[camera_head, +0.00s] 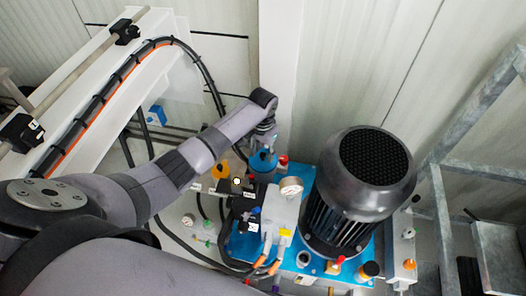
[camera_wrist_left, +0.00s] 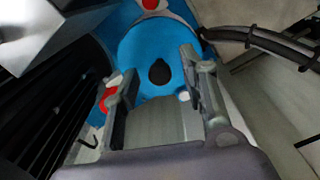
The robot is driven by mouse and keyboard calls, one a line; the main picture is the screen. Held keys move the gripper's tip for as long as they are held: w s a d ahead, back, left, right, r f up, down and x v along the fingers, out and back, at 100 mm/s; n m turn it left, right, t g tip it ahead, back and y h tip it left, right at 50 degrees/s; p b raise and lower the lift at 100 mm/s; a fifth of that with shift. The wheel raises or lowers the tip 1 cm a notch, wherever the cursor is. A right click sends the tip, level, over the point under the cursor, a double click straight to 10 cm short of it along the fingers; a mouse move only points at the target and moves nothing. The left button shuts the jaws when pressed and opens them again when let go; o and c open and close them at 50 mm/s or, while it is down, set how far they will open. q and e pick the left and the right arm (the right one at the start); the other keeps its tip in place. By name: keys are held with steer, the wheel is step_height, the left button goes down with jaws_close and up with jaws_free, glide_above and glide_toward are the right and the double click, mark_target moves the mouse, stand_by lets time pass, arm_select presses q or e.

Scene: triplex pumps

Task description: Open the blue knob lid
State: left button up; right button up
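The blue knob lid (camera_head: 262,163) is a round blue piece on the pump unit, left of the big dark motor. In the left wrist view it is a blue disc (camera_wrist_left: 144,52) with a dark teardrop-shaped mark at its middle. My left gripper (camera_head: 264,140) is just above the lid, partly hidden by its own wrist in the head view. In the left wrist view the gripper (camera_wrist_left: 160,66) is open, its two fingers apart with the blue disc showing between and beyond them. Whether the fingers touch the lid I cannot tell. My right gripper is not in view.
A dark ribbed motor (camera_head: 362,185) stands right of the lid on a blue base. A pressure gauge (camera_head: 291,187) and an orange part (camera_head: 217,170) are close to the lid. Black hoses run at left. A metal frame (camera_head: 440,215) stands at the far right.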

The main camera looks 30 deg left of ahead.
arm_select(q)
steer(key=shift+c, duration=0.4)
jaws_close()
stand_by(0.4)
